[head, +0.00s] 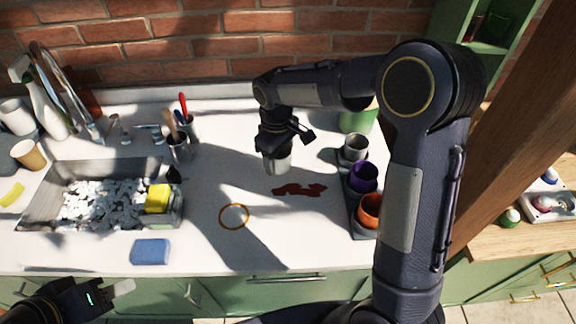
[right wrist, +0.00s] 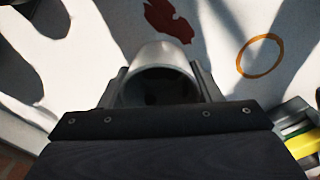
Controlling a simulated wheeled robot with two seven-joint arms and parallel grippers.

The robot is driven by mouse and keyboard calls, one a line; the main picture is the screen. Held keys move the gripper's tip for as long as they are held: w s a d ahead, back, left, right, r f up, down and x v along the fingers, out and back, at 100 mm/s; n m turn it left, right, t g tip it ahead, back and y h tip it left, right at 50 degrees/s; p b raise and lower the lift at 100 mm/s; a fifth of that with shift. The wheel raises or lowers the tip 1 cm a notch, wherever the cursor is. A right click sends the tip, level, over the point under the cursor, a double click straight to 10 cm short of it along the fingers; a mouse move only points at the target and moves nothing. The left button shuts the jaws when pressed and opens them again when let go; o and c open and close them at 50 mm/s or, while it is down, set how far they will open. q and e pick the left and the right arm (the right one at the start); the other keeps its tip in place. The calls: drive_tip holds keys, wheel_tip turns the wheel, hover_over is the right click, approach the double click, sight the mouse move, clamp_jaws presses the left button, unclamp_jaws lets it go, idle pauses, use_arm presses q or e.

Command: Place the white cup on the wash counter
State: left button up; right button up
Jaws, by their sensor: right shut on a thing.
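The white cup (head: 278,162) is in my right gripper (head: 277,150), above the middle of the white wash counter (head: 220,255). In the right wrist view the cup (right wrist: 162,58) sits between the two fingers (right wrist: 160,85), which are shut on it. I cannot tell whether its base touches the counter. My left gripper (head: 108,294) is low at the left, in front of the counter's front edge and apart from everything on it. Its finger opening is not clear.
A dark red stain (head: 300,189) and an orange ring (head: 234,216) mark the counter near the cup. A sink (head: 40,205) full of white pieces and a blue sponge (head: 151,251) are left. A holder with grey, purple (head: 363,177) and orange (head: 369,209) cups stands right.

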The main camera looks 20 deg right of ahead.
sight(289, 178)
drive_tip(key=shift+d+f, duration=0.95)
drive_tip(key=shift+f, duration=0.15)
drive_tip(key=f, duration=0.3)
drive_tip(key=shift+s+d+f+p, duration=0.1)
drive_tip(key=shift+d+f+p, duration=0.05)
drive_tip(key=shift+d+p, duration=0.2)
drive_tip(key=shift+f, duration=0.25)
drive_tip(key=shift+f, duration=0.15)
drive_tip(key=o, duration=1.1)
drive_tip(key=shift+c, duration=0.2)
